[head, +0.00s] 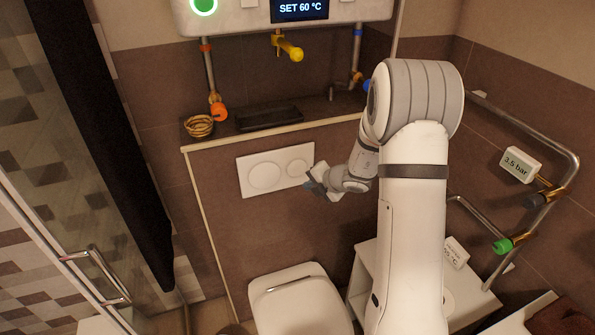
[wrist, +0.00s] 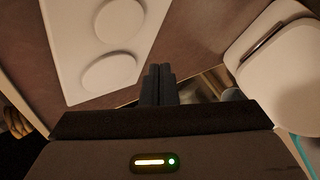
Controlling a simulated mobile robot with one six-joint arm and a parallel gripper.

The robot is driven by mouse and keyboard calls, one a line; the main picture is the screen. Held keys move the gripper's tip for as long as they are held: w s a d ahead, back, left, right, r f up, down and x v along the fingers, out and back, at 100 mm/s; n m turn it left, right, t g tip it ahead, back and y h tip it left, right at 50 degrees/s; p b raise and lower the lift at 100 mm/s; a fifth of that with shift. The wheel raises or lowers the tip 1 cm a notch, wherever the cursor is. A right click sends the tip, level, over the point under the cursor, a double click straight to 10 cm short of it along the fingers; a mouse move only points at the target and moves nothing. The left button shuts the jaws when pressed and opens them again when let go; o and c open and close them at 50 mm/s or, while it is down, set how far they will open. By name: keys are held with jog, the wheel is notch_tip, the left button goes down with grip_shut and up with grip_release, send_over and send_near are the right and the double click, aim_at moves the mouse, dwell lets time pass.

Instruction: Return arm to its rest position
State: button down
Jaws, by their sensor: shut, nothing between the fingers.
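My gripper (head: 316,183) is in the air in front of the brown panel below the ledge, close to the lower right end of the white flush plate (head: 262,171). My arm reaches down to it from the tall white links at the right of the head view. In the wrist view my gripper (wrist: 157,72) has its two dark fingers together with nothing between them. The flush plate with two round buttons also shows at the upper left of the wrist view (wrist: 84,77). I cannot tell the exact gap between fingers and panel.
A white toilet (head: 300,305) stands below my gripper. A ledge holds a wicker bowl (head: 199,125) and a black tray (head: 268,117). A boiler (head: 230,18) with valves hangs above. Pipes (head: 555,160) run along the right wall; a glass door (head: 75,160) stands left.

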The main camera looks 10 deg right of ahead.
dwell(0.6)
jog(key=s+a+r+n+g+y, duration=0.15)
jog(key=s+a+r+n, duration=0.25)
jog(key=s+r+n, duration=0.6)
jog(key=s+a+r+n+g+h, duration=0.15)
jog(key=s+a+r+n, duration=0.35)
jog(key=n, duration=0.8)
jog(key=s+d+r+n+g+h, duration=0.1)
jog(key=s+d+n, duration=0.3)
jog(key=s+n, duration=0.5)
jog(key=s+d+r+n+h, duration=0.1)
jog(key=s+d+n+h, duration=0.3)
jog(key=s+n, duration=0.6)
jog(key=n, duration=0.2)
jog(key=shift+s+d+r+n+g, duration=0.3)
jog(key=shift+d+n+g, duration=0.05)
jog(key=shift+n+g, duration=0.05)
